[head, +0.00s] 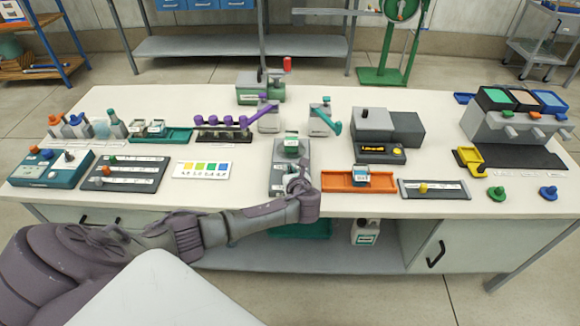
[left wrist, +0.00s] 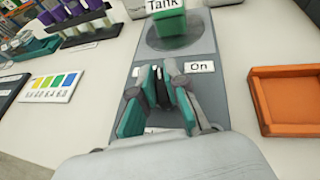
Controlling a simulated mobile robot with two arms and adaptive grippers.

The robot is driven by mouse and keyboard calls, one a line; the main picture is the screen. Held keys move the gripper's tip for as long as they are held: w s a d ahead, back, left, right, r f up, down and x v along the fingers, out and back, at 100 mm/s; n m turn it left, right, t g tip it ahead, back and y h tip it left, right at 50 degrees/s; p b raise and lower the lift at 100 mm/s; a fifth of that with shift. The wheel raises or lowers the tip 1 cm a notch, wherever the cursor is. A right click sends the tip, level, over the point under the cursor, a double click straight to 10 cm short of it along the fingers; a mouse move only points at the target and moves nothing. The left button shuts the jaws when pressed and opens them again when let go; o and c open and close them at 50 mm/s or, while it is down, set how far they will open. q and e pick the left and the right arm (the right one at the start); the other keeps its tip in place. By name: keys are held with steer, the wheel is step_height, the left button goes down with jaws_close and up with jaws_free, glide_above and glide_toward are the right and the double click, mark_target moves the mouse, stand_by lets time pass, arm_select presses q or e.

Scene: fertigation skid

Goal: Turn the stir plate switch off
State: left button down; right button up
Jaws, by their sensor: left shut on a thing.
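The grey stir plate (head: 276,182) stands at the middle front of the bench. A green vessel (head: 291,147) sits on its round top; in the left wrist view the vessel (left wrist: 166,24) carries a "Tank" label. My left gripper (head: 296,178) is over the front part of the stir plate. In the left wrist view my left gripper (left wrist: 166,76) is shut on the stir plate switch, which is mostly hidden between the fingers. An "On" label (left wrist: 200,67) shows right of the fingertips; another label is mostly covered by the fingers. My right gripper is not in view.
An orange tray (head: 330,181) holding a small labelled container (head: 361,171) is close on the right. A colour chart card (head: 202,169) lies to the left. A tube rack (head: 222,133) and two small devices stand behind. White bench top is clear between them.

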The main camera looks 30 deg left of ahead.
arm_select(q)
steer(key=n+g+y, duration=0.2)
steer(key=shift+w+d+f+n, duration=0.1)
steer(key=shift+n, duration=0.3)
steer(key=shift+n+g+y+b, duration=0.9)
steer(key=shift+n+g+b, duration=0.2)
steer(key=shift+n+g, duration=0.65)
steer(key=shift+g, duration=0.55)
steer(key=c, duration=1.2)
jaws_free()
steer(key=v, duration=1.2)
